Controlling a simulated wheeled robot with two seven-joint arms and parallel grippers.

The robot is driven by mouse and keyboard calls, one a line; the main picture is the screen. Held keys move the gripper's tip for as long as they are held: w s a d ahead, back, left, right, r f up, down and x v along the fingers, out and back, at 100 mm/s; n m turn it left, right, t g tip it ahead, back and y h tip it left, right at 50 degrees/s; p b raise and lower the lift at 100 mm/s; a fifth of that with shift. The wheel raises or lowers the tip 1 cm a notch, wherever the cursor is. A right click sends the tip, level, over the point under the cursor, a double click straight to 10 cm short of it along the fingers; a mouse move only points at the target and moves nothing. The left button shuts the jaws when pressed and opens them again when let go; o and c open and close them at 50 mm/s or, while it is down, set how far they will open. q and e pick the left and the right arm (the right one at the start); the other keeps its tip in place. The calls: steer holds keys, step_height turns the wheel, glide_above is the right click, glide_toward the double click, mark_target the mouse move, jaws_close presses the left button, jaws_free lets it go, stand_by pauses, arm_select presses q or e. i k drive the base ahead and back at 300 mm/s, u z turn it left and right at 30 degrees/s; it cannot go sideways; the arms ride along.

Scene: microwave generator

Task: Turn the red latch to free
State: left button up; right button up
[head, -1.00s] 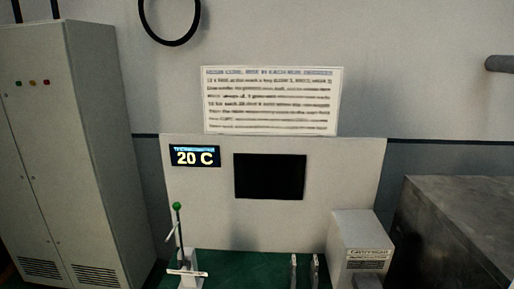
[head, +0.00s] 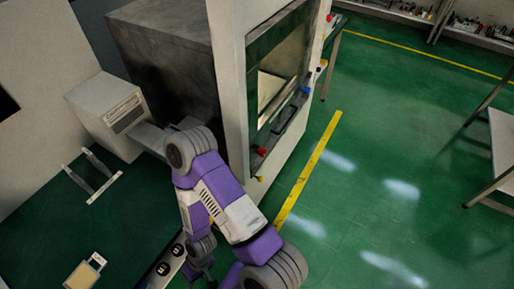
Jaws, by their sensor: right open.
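No part is clearly recognisable as the red latch. A small red part (head: 262,151) sits at the lower front edge of a tall light cabinet (head: 233,90), and another red part (head: 329,17) sits high on its far edge. Both are too small to tell their shape. My right arm, purple and white, bends in front of the cabinet's near side. My right gripper (head: 205,273) is small and dark near the bottom edge, open, with nothing seen between its fingers. It is well apart from both red parts. My left gripper is not in view.
A yellowish piece (head: 82,275) and a strip with round black marks (head: 163,268) lie lower. Open green floor with a yellow line (head: 308,170) is at right.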

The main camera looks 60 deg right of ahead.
mark_target(262, 152)
steer(key=u, duration=0.75)
steer(key=k, duration=0.7)
steer(key=z, duration=1.25)
steer(key=i, duration=0.1)
steer(key=z, duration=0.25)
